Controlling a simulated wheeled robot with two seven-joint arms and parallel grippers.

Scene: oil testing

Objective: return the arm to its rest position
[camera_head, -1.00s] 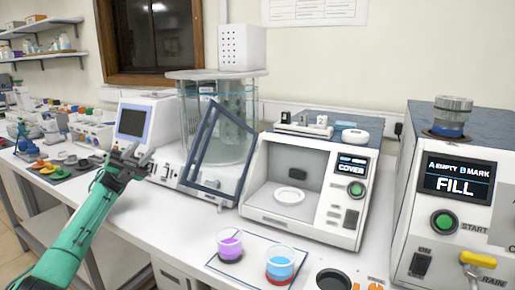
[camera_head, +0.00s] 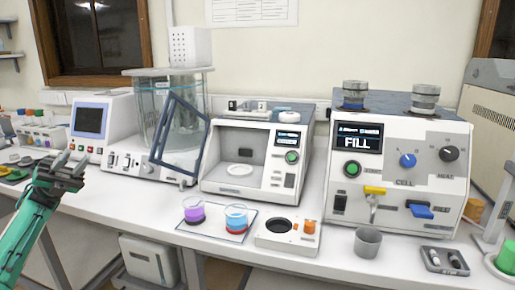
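My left arm, green with a dark gripper (camera_head: 70,165), comes in from the lower left. Its gripper is held over the front left part of the white table (camera_head: 115,205), left of the glass bath. The two fingers point up and to the right and look apart, with nothing seen between them. My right gripper is not in view.
A glass bath (camera_head: 178,110) with a tilted dark frame (camera_head: 181,135) stands behind. A white tester (camera_head: 222,185), a machine reading FILL (camera_head: 390,165), cups with purple (camera_head: 194,211) and blue-red liquid (camera_head: 236,218), and a metal cup (camera_head: 367,242) line the table.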

